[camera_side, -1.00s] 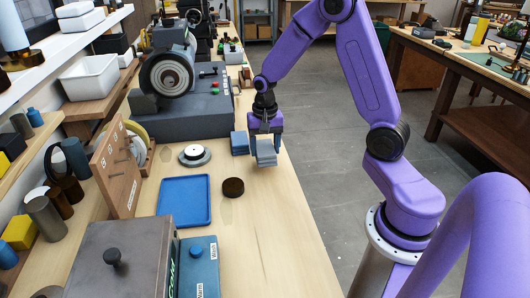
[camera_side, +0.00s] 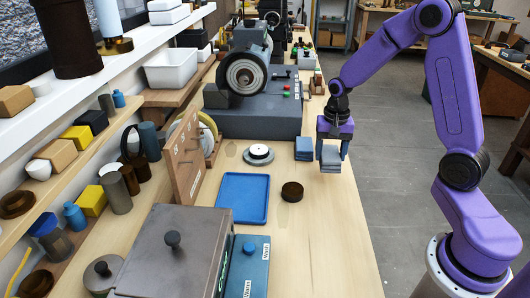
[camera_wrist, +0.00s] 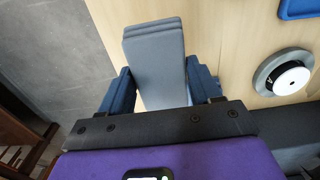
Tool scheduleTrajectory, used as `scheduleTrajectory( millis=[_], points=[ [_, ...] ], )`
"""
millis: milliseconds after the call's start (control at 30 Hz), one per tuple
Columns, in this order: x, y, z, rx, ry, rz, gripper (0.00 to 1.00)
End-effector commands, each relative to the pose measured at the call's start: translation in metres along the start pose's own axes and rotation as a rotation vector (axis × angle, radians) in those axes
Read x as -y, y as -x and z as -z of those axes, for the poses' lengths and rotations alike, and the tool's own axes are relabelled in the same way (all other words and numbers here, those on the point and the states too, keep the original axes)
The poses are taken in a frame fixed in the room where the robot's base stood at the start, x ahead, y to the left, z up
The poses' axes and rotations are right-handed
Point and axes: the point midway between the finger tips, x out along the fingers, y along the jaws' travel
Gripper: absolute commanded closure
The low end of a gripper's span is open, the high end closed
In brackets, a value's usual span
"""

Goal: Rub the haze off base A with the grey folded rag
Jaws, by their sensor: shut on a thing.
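My gripper (camera_side: 335,128) is shut on the grey folded rag (camera_side: 331,158), which hangs below it over the right part of the bench. In the wrist view the rag (camera_wrist: 155,62) lies between the two blue fingers of my gripper (camera_wrist: 160,88). I cannot tell whether its lower edge touches the bench. Base A (camera_side: 258,154) is a round grey base with a white raised centre, on the bench to the left of the rag and apart from it. In the wrist view base A (camera_wrist: 267,75) shows at right, with a letter A on it. Any haze is too small to tell.
A blue tray (camera_side: 242,197) and a dark brown disc (camera_side: 292,191) lie nearer the camera. Bench between base A and the blue stack is clear.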

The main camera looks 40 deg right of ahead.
Motion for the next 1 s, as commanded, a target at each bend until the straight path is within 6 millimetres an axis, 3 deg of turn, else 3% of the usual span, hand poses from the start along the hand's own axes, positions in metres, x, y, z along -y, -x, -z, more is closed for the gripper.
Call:
scheduleTrajectory(
  millis=[433, 567, 667, 1000],
  points=[
    [0.000, 0.000, 0.000, 0.000, 0.000, 0.000, 0.61],
    [0.009, 0.001, 0.005, 0.000, 0.000, 0.000, 0.61],
    [0.025, 0.004, 0.014, -0.002, 0.001, 0.002, 0.61],
    [0.111, 0.022, 0.056, -0.002, 0.002, 0.002, 0.61]
  ],
)
